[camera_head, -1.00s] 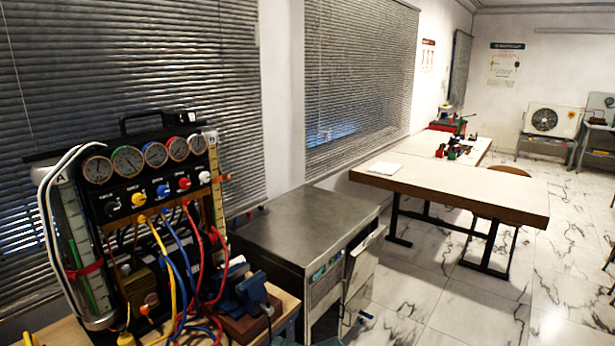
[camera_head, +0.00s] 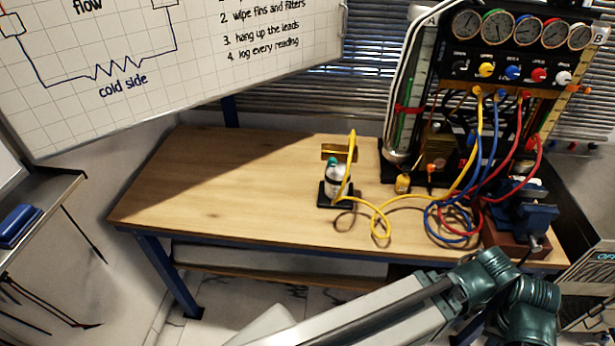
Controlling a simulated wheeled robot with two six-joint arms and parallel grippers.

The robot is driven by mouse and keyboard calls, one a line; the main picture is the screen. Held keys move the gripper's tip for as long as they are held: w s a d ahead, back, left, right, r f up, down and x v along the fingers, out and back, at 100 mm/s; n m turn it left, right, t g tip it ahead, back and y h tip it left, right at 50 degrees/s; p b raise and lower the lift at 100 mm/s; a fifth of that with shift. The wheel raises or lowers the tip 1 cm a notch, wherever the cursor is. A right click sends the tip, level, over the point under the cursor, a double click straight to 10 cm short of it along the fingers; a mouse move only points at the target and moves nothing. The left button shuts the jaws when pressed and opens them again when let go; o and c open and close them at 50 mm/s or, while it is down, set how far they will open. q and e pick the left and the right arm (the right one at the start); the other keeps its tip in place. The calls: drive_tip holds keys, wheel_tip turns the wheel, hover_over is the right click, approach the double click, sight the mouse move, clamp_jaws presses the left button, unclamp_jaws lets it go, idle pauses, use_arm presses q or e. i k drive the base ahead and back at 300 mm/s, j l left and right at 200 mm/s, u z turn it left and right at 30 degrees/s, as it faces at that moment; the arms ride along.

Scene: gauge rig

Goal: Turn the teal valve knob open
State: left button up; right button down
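A small teal knob (camera_head: 332,162) sits on top of a small white canister (camera_head: 334,181) with a dark band. The canister stands upright on a black base (camera_head: 326,201) on the wooden workbench (camera_head: 220,190). A brass-coloured piece stands right behind the knob, and a yellow hose (camera_head: 380,222) runs from beside the canister towards the gauge rig (camera_head: 520,60). The knob is too small to tell how far it is turned. One of my arms crosses the lower right of the view, well in front of the canister. Neither of my grippers is in view.
The gauge rig with several dials and coloured knobs stands at the bench's right. Yellow, blue and red hoses loop in front of it. A blue vise (camera_head: 525,208) is at the right bench corner. A whiteboard (camera_head: 170,60) hangs upper left. The bench's left half is clear.

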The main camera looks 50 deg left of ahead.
sight(332, 161)
drive_tip(key=k+u, duration=0.1)
drive_tip(key=u, duration=1.25)
